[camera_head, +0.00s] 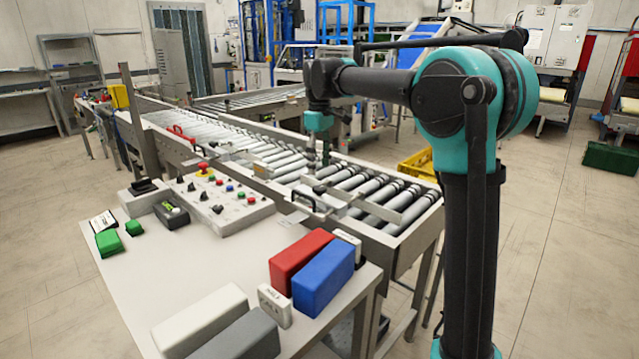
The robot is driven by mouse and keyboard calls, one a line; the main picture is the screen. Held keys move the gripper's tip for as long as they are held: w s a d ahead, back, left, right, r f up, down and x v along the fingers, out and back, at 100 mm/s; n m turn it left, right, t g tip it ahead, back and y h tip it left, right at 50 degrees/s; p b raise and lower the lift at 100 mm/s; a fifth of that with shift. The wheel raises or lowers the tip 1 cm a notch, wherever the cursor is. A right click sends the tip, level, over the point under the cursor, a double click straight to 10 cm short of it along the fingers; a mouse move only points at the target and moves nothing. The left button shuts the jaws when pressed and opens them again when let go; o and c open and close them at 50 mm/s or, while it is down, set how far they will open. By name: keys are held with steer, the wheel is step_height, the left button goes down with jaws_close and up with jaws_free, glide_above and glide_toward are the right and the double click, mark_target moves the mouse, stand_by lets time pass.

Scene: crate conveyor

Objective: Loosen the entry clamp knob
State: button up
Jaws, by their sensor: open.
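My gripper (325,155) hangs from my teal and black wrist above the near end of the roller conveyor (405,215). It points down and is open; its fingers are small and dark here. Just below it, metal clamp parts (318,200) sit at the conveyor's near side rail, with a small dark knob-like piece (320,188) among them. I cannot tell whether the fingers are around this piece, touching it or just above it. The clamp's finer details are too small to make out.
A control panel (240,212) with a red stop button stands on the white table (130,275). Red (300,258) and blue (323,278) blocks lie at its near right. A yellow crate (415,163) is behind the conveyor.

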mark_target(319, 188)
step_height(319, 188, down, 7)
steer(key=shift+r, duration=0.1)
steer(key=shift+c, duration=0.6)
steer(key=c, duration=1)
steer(key=shift+c, duration=0.2)
